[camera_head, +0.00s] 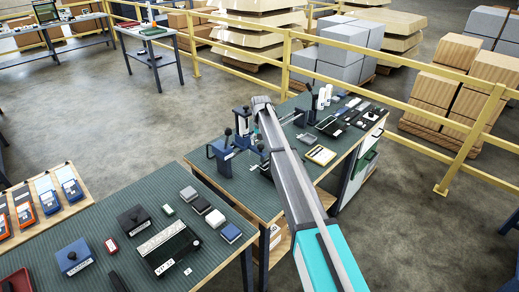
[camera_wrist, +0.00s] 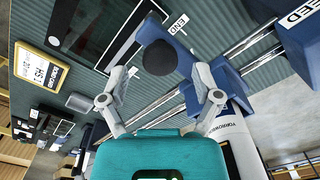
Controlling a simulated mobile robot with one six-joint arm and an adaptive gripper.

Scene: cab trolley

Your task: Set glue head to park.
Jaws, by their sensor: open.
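In the wrist view, a blue carriage with a round black knob (camera_wrist: 160,58) sits by two metal rails (camera_wrist: 245,42). It appears to be the glue head, but I cannot be sure. A white END label (camera_wrist: 178,23) is beside it and a FEED label (camera_wrist: 296,14) is on a blue block (camera_wrist: 300,45) at the right. I see no PARK label. My gripper (camera_wrist: 160,78) is open, its two fingers on either side of the knob with gaps visible. In the head view, blue fixtures with black handles (camera_head: 226,147) stand on the bench, partly hidden by my arm.
A yellow-framed label plate (camera_wrist: 42,68) and small dark items lie at the left in the wrist view. In the head view, the near bench (camera_head: 110,217) holds boxes and devices. A yellow railing (camera_head: 390,65) runs behind, with stacked boxes beyond. Floor at left is clear.

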